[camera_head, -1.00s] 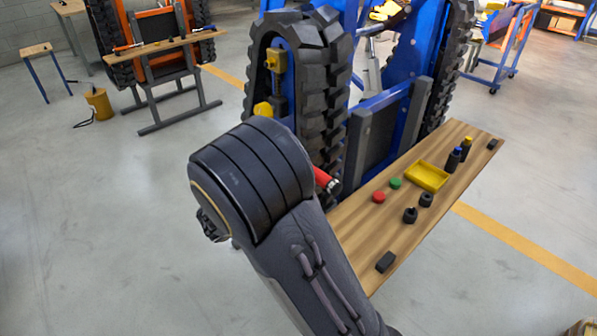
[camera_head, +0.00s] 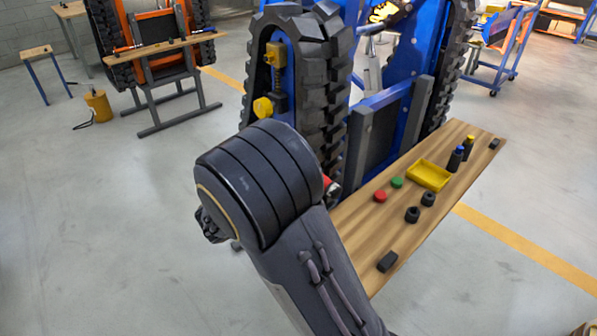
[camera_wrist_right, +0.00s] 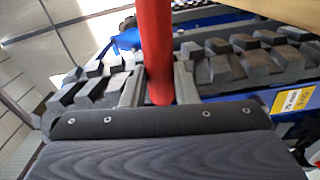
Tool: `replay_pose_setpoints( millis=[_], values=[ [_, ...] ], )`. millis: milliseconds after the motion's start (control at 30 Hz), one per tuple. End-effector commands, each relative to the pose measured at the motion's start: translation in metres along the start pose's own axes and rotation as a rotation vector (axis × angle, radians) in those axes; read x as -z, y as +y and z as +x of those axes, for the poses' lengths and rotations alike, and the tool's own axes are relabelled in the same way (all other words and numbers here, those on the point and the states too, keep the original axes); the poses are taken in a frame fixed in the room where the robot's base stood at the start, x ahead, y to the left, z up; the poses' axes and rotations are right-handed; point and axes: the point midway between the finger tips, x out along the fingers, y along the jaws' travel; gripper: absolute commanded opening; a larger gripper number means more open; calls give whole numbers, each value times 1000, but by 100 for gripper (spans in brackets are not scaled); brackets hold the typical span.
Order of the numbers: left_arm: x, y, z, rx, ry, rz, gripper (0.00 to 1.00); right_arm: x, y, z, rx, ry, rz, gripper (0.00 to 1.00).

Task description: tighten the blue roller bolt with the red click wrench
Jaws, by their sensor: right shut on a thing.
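The red click wrench (camera_wrist_right: 155,45) stands between the two fingers of my right gripper (camera_wrist_right: 158,88) in the right wrist view, and the gripper is shut on it. A small red and metal end of the wrench (camera_head: 330,187) shows past my right arm in the head view. My arm hides the rest of the wrench and the gripper there. The blue carrier (camera_head: 388,102) with black tracks stands behind the arm. In the wrist view a blue part (camera_wrist_right: 127,40) lies just left of the wrench; I cannot tell whether it is the roller bolt. My left gripper is not in view.
A wooden bench (camera_head: 400,215) holds a yellow tray (camera_head: 428,176), a red button (camera_head: 380,196), a green button (camera_head: 397,183), dark bottles and black parts. A track (camera_wrist_right: 260,65) lies close to my right gripper. An orange carrier (camera_head: 160,60) stands far left.

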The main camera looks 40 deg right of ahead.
Motion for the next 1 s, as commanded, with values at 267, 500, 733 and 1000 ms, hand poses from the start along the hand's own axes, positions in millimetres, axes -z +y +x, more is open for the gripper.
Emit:
replay_pose_setpoints(
  millis=[267, 500, 733, 1000],
  values=[
    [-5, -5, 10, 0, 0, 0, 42, 0, -7, 0, -2, 0, 39, 0],
    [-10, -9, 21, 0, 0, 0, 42, 0, -14, 0, -2, 0, 94, 0],
    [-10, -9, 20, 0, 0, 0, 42, 1, -12, 0, -2, 0, 103, 0],
    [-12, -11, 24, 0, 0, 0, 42, 1, -16, 0, -2, 1, 115, 0]
  ],
)
